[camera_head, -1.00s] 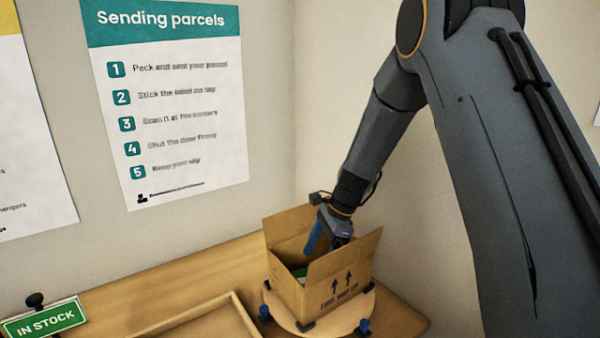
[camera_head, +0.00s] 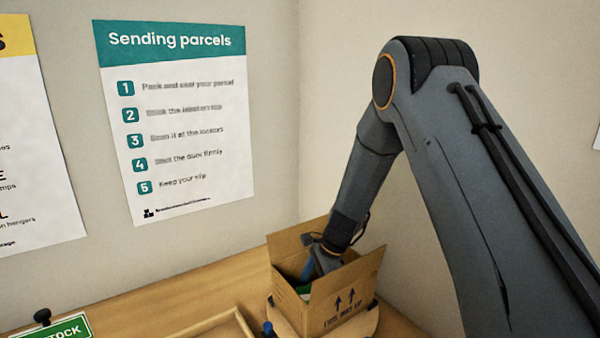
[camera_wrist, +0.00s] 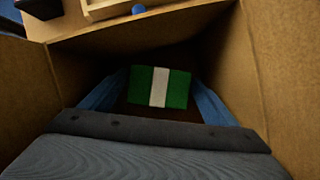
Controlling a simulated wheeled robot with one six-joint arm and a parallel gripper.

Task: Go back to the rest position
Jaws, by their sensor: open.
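My gripper (camera_head: 311,272) reaches down into an open cardboard carton (camera_head: 338,303) on a round wooden stand. The carton's flaps are up and its front carries two arrows. In the wrist view my gripper (camera_wrist: 158,100) has its two blue fingers apart. A green block with a white band (camera_wrist: 174,88) shows between and beyond them, low in the carton. In the head view only a bit of green (camera_head: 303,289) shows inside the carton. Whether the fingers touch the block cannot be told.
A green sign (camera_head: 62,329) stands at the lower left. Walls are close behind, with a "Sending parcels" poster (camera_head: 180,120). The carton walls surround my gripper closely.

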